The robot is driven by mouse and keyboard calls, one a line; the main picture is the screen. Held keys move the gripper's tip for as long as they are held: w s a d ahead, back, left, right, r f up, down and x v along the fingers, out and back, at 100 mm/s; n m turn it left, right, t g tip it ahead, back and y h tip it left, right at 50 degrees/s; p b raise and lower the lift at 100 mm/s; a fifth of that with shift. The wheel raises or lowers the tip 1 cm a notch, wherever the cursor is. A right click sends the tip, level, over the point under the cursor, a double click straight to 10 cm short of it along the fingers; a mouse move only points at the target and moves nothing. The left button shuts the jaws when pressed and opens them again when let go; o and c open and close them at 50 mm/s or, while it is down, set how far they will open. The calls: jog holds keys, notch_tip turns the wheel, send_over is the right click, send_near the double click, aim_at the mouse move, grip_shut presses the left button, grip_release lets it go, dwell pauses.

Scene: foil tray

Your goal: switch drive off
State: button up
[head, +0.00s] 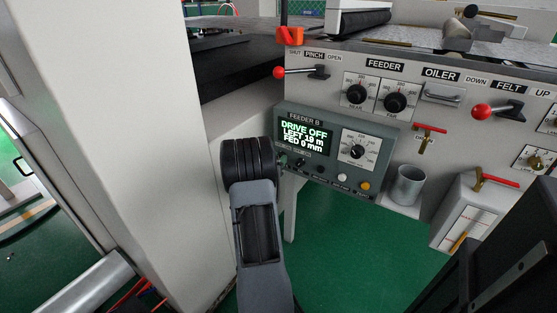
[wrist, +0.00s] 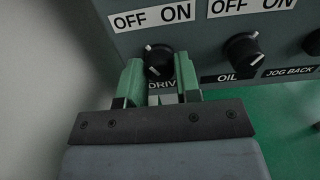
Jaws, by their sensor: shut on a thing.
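The drive knob (wrist: 159,57) is a black rotary knob on a grey-green panel in the wrist view, with OFF and ON labels above and a partly hidden DRIVE label below. Its white mark points up and left, towards OFF. My gripper (wrist: 159,68) has one green finger on each side of the knob and is shut on it. The panel's display (head: 303,134) in the head view reads DRIVE OFF, LEFT 19 m, FED 0 mm. In the head view my wrist hides the drive knob and the fingers.
The oil knob (wrist: 241,49) sits just right of the drive knob. A white column (head: 130,120) stands close on the left. Red-ended levers (head: 482,110), a metal cup (head: 407,186) and a dial (head: 357,150) lie further right.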

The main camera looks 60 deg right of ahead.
jog(key=o, duration=0.9)
jog(key=shift+o, duration=0.2)
jog(key=a+p, duration=0.2)
jog(key=a, duration=1.1)
jog(key=shift+a, duration=0.4)
